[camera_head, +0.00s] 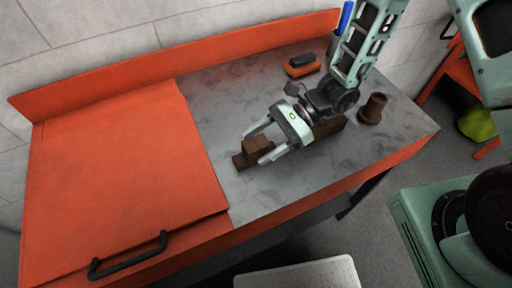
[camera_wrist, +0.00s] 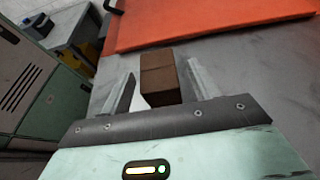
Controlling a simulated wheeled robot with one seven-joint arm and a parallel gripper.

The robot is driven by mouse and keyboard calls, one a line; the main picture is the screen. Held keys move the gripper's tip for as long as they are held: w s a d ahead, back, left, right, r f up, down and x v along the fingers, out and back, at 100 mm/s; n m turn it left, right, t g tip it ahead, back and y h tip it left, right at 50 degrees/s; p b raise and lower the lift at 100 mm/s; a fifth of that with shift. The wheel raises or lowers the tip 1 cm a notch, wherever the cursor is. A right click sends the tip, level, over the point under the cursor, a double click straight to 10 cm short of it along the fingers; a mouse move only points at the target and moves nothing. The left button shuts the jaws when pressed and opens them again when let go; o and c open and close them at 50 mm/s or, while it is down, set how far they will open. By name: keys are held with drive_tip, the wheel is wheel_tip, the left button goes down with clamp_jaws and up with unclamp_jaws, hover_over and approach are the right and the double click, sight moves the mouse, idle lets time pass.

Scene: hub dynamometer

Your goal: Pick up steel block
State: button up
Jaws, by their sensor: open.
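A brown block (camera_head: 257,145), which I take to be the steel block, sits at the front middle of the grey worktop. It looks stepped, with a lower part towards the left. My gripper (camera_head: 256,148) is open, with its fingers on either side of the block. In the wrist view, the block (camera_wrist: 159,77) stands between the tips of my open gripper (camera_wrist: 161,74). Part of the block is hidden behind a finger in the head view.
A brown bar (camera_head: 329,127) lies behind my gripper, partly covered. A brown spool-shaped piece (camera_head: 373,108) stands to the right. An orange-and-black item (camera_head: 302,65) lies at the back. An orange panel with a handle (camera_head: 125,160) covers the left side. The front right worktop is clear.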

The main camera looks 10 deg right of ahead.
clamp_jaws()
drive_tip(key=shift+r, duration=0.1)
